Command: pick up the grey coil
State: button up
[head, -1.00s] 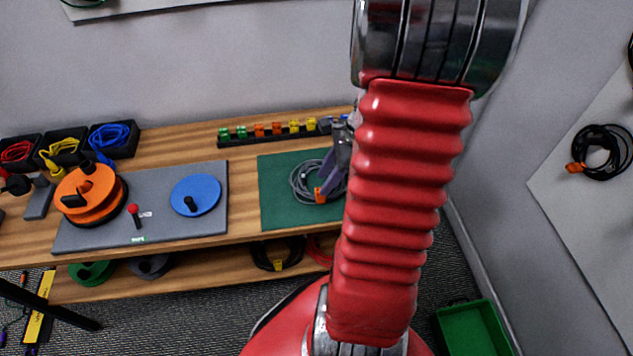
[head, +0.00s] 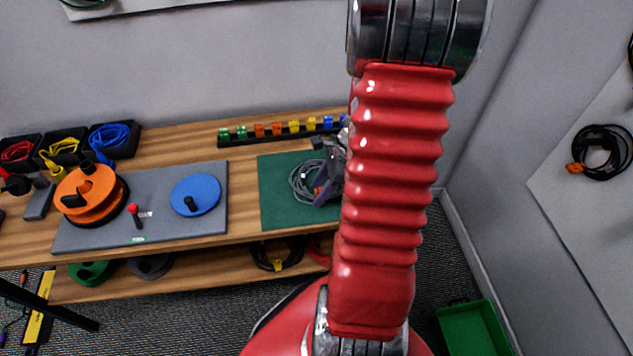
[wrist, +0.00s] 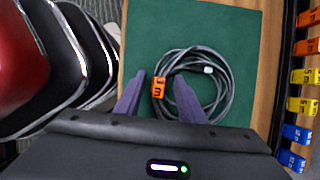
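The grey coil (wrist: 218,92) lies on the green mat (wrist: 220,25) in the wrist view, with an orange tag (wrist: 158,87) on its left side. In the head view the coil (head: 302,181) lies on the mat (head: 280,212), its right part hidden by my gripper (head: 328,180). In the wrist view my gripper (wrist: 160,76) is open. Its two purple fingers are apart, with the tag and the left side of the coil showing between their tips. The right finger covers part of the coil. I cannot tell whether the fingers touch it.
A black rack of coloured labelled clips (head: 283,129) stands behind the mat. Left of the mat is a grey board (head: 110,230) with an orange reel (head: 88,190) and a blue disc (head: 196,195). A green bin (head: 472,330) stands on the floor at right.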

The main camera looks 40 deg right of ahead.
jog(key=shift+c, duration=0.4)
grip_shut()
jog(key=shift+r, duration=0.1)
jog(key=shift+r, duration=4.95)
